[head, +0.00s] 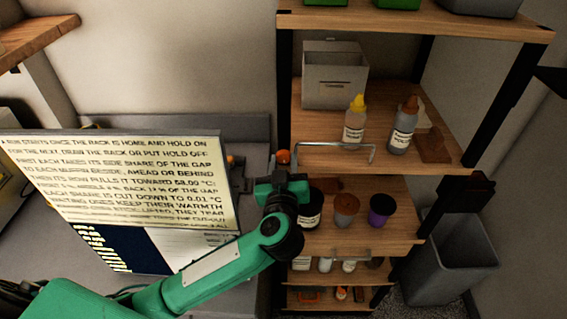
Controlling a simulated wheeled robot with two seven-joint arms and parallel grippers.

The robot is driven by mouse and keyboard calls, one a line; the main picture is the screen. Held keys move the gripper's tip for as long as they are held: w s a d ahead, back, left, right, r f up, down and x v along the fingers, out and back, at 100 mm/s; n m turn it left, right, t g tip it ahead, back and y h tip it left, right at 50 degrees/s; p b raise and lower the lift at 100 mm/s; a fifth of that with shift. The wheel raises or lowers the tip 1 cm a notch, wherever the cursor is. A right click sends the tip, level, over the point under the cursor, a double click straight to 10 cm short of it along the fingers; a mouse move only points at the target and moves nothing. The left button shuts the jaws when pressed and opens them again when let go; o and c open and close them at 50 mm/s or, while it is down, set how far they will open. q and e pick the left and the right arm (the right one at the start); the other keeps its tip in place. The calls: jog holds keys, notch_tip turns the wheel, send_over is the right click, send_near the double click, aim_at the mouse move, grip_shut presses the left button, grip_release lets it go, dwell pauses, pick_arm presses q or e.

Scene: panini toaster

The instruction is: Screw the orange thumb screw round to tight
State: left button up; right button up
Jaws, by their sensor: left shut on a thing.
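My left gripper (283,172) is at the left edge of the wooden shelf rack, with its fingers pointing away from me. It is shut on the orange thumb screw (283,156), whose rounded orange top shows just beyond the fingers. The gripper hides the screw's lower part and thread, so how far it is screwed in cannot be told. A bent metal rod (335,144) runs right from beside the screw and turns down at its end. My right gripper is not in view.
A large printed board (120,180) stands left of my left arm. Bottles (354,127) and a grey box (333,85) stand on the shelf behind the rod. Jars (346,208) stand on the shelf below, close to my gripper. A grey bin (448,265) is at the right.

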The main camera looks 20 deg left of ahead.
pick_arm(q)
jog(key=o, duration=1)
jog(key=shift+c, duration=0.2)
jog(key=shift+s+d+f+b, duration=0.15)
jog(key=shift+s+b, duration=0.15)
jog(key=shift+s, duration=0.15)
jog(key=b+v, duration=0.4)
jog(key=v, duration=0.8)
jog(key=shift+s, duration=0.4)
jog(key=shift+d, duration=0.1)
